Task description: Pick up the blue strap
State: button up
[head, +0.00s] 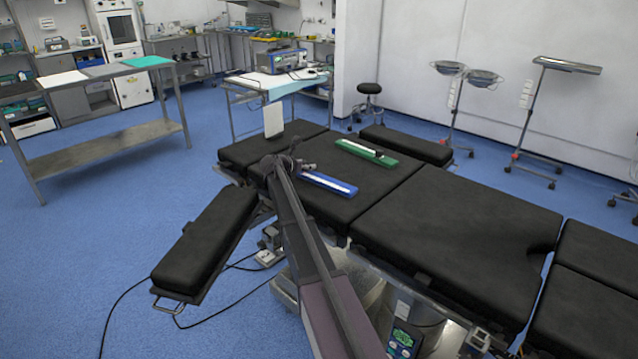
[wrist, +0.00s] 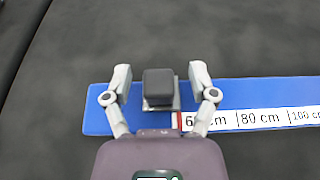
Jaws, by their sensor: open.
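The blue strap (head: 328,185) is a flat blue bar with a white centimetre scale. It lies on the black operating table (head: 460,235). In the wrist view the strap (wrist: 262,93) runs from left of my gripper out past the right edge. A black block (wrist: 158,84) on a small metal plate sits on it near its left end. My gripper (wrist: 159,80) is open, with one finger on each side of the block and gaps between. I cannot tell its height above the strap. In the head view my arm partly covers the strap's left end.
A green strap (head: 366,151) with a black piece on it lies on the table behind the blue one. A white panel (head: 274,121) stands upright at the table's far end. The black leg section (head: 208,240) angles off to the left. The table right of the straps is clear.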

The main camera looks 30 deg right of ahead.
dwell(0.5)
grip_shut()
jog(key=shift+r, duration=0.25)
notch_tip(320, 180, up, 3)
jog(key=p, duration=0.3)
jog(key=shift+p, duration=0.3)
jog(key=shift+s+a+r+p, duration=0.1)
jog(key=shift+s+r+p, duration=0.05)
jog(key=shift+r+p, duration=0.15)
jog(key=s+a, duration=0.2)
jog(key=s, duration=0.2)
jog(key=s+a, duration=0.2)
jog(key=s, duration=0.3)
jog(key=s+a+r+p, duration=0.1)
jog(key=s+a, duration=0.1)
jog(key=s, duration=0.3)
jog(key=shift+s+a, duration=0.15)
